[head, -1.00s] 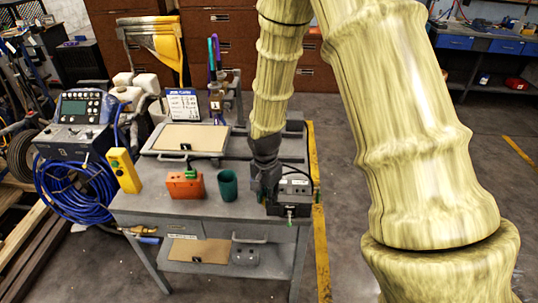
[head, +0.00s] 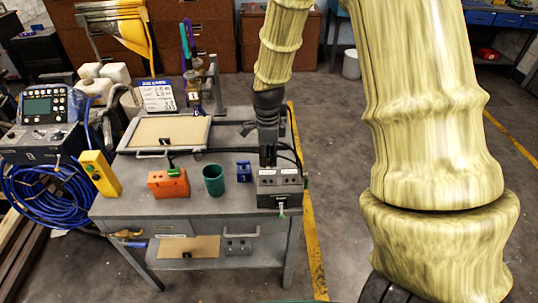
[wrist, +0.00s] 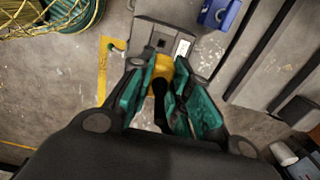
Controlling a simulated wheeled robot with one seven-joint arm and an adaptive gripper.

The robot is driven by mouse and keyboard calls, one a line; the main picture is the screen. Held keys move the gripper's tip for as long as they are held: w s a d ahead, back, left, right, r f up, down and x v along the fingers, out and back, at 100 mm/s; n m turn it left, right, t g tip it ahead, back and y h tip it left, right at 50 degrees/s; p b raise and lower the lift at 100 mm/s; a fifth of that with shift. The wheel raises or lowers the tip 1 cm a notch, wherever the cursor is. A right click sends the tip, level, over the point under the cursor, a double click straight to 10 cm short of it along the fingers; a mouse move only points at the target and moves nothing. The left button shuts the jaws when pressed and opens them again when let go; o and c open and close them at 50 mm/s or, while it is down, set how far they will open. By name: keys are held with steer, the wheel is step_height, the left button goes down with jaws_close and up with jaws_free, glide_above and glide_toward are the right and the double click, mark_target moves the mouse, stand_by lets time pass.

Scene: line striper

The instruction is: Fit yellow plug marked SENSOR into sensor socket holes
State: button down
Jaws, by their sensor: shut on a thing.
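My gripper (wrist: 163,95) has teal finger pads and is shut on a yellow plug (wrist: 162,67), with a dark cable running back between the fingers. The plug's marking is not readable. A grey box with dark holes in its face (head: 278,182) stands at the table's front right corner; it also shows beyond the plug in the wrist view (wrist: 170,37). In the head view my gripper (head: 267,162) points down at the box's rear left edge, and the plug is not distinct there. I cannot tell whether the plug touches the box.
A blue block (head: 244,171), a green cup (head: 213,179), an orange box (head: 168,184) and a yellow box (head: 100,173) line the table (head: 150,208) left of the grey box. Dark cables cross the table near my gripper.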

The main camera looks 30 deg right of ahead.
steer(key=b, duration=0.4)
glide_above(268, 181)
steer(key=shift+f, duration=2.5)
steer(key=shift+p, duration=0.4)
steer(key=shift+f+b, duration=0.35)
steer(key=shift+f, duration=1.15)
stand_by(0.5)
steer(key=c, duration=0.9)
jaws_free()
steer(key=shift+w, duration=0.1)
steer(key=shift+r+p, duration=3.1)
steer(key=shift+r, duration=0.4)
